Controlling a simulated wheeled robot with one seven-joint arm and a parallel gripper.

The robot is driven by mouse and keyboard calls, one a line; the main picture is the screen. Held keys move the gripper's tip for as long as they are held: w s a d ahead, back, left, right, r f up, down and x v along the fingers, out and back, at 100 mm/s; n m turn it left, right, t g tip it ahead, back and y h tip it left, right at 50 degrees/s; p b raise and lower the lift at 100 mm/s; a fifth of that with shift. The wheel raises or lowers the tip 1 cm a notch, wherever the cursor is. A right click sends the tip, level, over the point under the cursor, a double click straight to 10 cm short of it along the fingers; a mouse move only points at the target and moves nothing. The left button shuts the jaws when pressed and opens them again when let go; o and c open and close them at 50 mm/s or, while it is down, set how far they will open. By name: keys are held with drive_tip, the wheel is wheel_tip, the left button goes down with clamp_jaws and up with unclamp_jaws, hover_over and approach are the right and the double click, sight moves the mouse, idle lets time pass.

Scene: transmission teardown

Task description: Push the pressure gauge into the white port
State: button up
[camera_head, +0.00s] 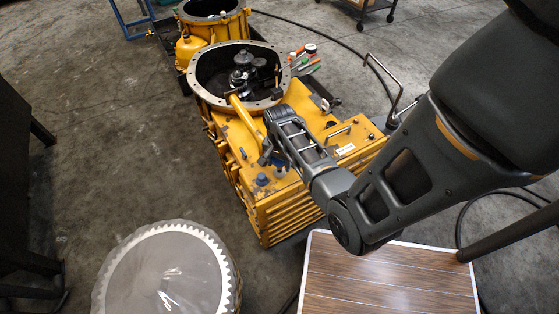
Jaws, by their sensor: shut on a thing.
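My gripper (266,155) is low over the top of the yellow transmission housing (255,212), left of its middle. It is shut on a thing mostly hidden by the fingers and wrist. Small blue bits show at the fingertips, but I cannot make out whether the held thing is the pressure gauge. I cannot pick out the white port for certain. A blue fitting (262,180) stands on the housing just below the gripper. A white label-like patch (345,149) shows on the housing to the right.
A yellow bar (246,118) runs from the round flange opening (238,74) toward my gripper. Tools with coloured handles (305,62) lie beside the flange. A grey-topped drum (165,275) with a toothed ring and a wood-topped table (385,278) stand in front.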

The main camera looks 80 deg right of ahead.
drive_tip(key=shift+f, duration=0.35)
idle(0.7)
drive_tip(key=shift+f+b, duration=0.7)
drive_tip(key=shift+f, duration=0.15)
drive_tip(key=o, duration=1.6)
drive_tip(key=shift+c, duration=0.2)
drive_tip(key=shift+r, duration=0.1)
wheel_tip(320, 180, up, 2)
drive_tip(key=shift+w+r+p, duration=0.1)
drive_tip(key=shift+w+p, duration=0.05)
drive_tip(key=shift+p, duration=1.05)
wheel_tip(320, 180, up, 6)
drive_tip(key=p, duration=0.5)
drive_tip(key=shift+p, duration=0.4)
drive_tip(key=shift+f, duration=0.2)
